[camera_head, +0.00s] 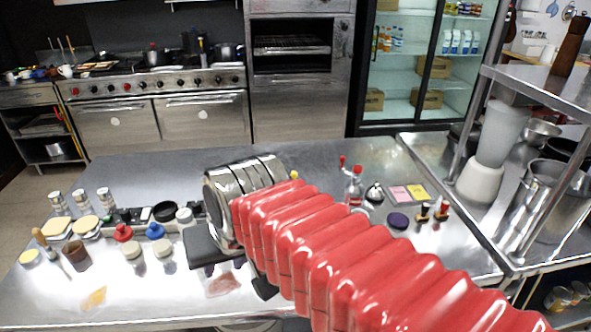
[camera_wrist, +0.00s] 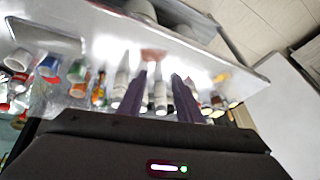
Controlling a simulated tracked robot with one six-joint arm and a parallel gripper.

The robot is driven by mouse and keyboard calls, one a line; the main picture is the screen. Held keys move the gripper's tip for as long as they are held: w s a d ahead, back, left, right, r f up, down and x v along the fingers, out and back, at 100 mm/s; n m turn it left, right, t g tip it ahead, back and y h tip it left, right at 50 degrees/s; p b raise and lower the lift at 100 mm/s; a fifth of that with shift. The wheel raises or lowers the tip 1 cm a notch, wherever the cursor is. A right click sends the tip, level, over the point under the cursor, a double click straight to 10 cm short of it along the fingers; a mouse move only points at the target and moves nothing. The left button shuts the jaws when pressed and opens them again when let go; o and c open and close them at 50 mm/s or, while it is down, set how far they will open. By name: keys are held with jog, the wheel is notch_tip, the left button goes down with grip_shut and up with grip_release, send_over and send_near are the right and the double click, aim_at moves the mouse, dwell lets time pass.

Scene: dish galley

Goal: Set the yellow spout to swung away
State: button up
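A small yellow tip (camera_head: 294,174) shows in the head view just above the red sleeve of my arm. It may be the yellow spout; the rest is hidden behind my arm, so its direction cannot be told.
Red-topped dispenser bottles (camera_head: 353,190), a dark round lid (camera_head: 398,221) and sticky notes (camera_head: 409,194) lie right of my arm. Shakers (camera_head: 82,200), sponges (camera_head: 57,227) and knobbed round pieces (camera_head: 162,247) stand left. A steel shelf rack (camera_head: 535,95) bounds the right side.

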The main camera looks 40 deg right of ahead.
jog(key=w+d+r+m, duration=0.4)
jog(key=w+d+m, duration=0.2)
jog(key=m, duration=0.2)
notch_tip(320, 180, up, 2)
jog(key=m, duration=2.2)
send_over(294, 172)
jog(key=s+d, duration=0.1)
jog(key=s, duration=0.5)
jog(key=shift+w+g+y, duration=0.1)
jog(key=shift+g+y, duration=0.3)
jog(key=shift+f, duration=0.1)
jog(key=x, duration=1.3)
jog(key=shift+f, duration=0.3)
grip_shut()
